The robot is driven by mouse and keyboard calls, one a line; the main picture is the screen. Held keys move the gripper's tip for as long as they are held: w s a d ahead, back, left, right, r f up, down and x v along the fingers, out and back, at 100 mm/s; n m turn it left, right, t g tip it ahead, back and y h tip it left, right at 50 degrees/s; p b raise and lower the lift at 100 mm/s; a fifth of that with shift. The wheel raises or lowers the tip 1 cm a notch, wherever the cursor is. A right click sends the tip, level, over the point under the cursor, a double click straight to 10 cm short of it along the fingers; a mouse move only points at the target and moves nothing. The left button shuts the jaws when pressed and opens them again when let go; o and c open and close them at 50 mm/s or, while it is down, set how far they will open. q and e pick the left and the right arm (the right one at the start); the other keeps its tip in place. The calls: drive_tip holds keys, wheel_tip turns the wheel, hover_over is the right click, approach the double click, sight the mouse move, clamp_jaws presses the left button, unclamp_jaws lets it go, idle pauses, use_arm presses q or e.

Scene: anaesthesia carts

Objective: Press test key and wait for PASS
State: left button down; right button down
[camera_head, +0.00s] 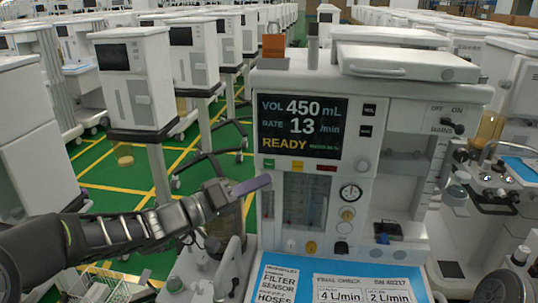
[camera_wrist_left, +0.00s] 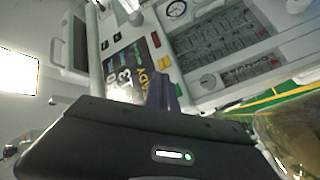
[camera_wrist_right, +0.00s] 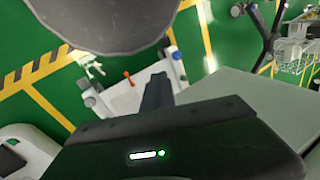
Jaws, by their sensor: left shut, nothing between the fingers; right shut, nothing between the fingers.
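The anaesthesia machine (camera_head: 400,85) stands in front of me. Its dark screen (camera_head: 303,127) reads VOL 450 mL, RATE 13 /min and READY in yellow, with small green text beside it. Below the screen is a row of keys: green (camera_head: 268,164), yellow (camera_head: 298,166) and red (camera_head: 326,167). I cannot read their labels. My left gripper (camera_head: 262,183) is shut and empty, its tip just below the green key; I cannot tell whether it touches the panel. In the left wrist view its fingers (camera_wrist_left: 163,92) overlap the screen's edge. My right gripper (camera_wrist_right: 157,90) is shut and empty, seen only in its wrist view.
The machine's blue worktop (camera_head: 290,246) holds printed cards. A flow-tube window (camera_head: 305,200) and a round gauge (camera_head: 350,193) sit below the keys. Several similar white carts (camera_head: 135,80) stand on the green floor behind. Beyond my right gripper are floor and white equipment (camera_wrist_right: 130,95).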

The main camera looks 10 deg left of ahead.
sight(269, 163)
use_arm(q)
drive_tip(key=shift+w+b, duration=0.6)
drive_tip(key=shift+w, duration=1.3)
use_arm(e)
drive_tip(key=shift+f, duration=0.15)
idle(0.4)
use_arm(q)
drive_tip(key=shift+w+b, duration=0.45)
drive_tip(key=shift+b, duration=0.25)
use_arm(e)
drive_tip(key=shift+f, duration=0.7)
